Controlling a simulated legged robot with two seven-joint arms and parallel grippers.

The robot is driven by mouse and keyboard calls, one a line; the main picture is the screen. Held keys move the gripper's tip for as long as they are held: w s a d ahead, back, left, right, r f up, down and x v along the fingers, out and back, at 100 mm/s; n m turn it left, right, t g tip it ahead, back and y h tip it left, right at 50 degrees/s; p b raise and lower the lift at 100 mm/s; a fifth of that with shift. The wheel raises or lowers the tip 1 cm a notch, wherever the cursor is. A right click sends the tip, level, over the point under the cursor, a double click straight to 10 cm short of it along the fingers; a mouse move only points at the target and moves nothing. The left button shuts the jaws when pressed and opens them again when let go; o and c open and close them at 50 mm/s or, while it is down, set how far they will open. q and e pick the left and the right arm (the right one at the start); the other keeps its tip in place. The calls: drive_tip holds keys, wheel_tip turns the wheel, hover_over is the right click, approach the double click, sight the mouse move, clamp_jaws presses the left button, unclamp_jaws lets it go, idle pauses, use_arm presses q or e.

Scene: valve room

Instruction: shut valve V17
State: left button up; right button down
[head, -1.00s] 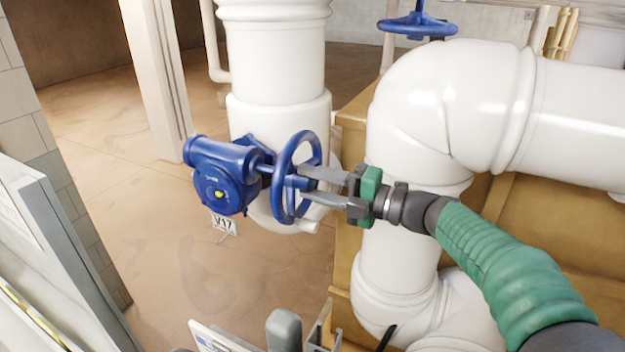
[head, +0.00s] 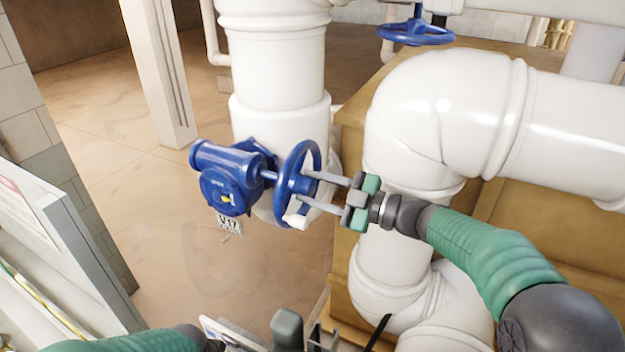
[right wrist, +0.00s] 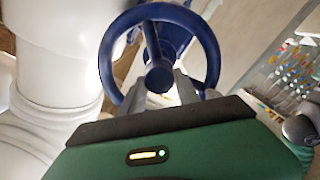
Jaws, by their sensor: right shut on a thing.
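Valve V17 (head: 228,180) is a blue gearbox on a thick white vertical pipe, with a small V17 tag (head: 229,222) below. A yellow pointer shows on its face. In the right wrist view the fingers sit either side of the hub (right wrist: 158,77); the exact contact is partly hidden.
A large white elbow pipe (head: 420,110) stands right of the valve, close to my right wrist. Another blue handwheel (head: 415,33) is behind at the top. A white panel (head: 50,235) stands at left. Open floor (head: 190,270) lies below the valve.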

drive_tip(key=shift+f+m+p, duration=0.15)
drive_tip(key=shift+m+p, duration=0.4)
drive_tip(key=shift+m, duration=0.35)
drive_tip(key=shift+f, duration=0.15)
drive_tip(key=c, duration=1.3)
unclamp_jaws()
drive_tip(key=o, duration=0.3)
drive_tip(key=shift+w, duration=0.1)
drive_tip(key=shift+o, duration=0.5)
drive_tip(key=shift+w+d, duration=0.15)
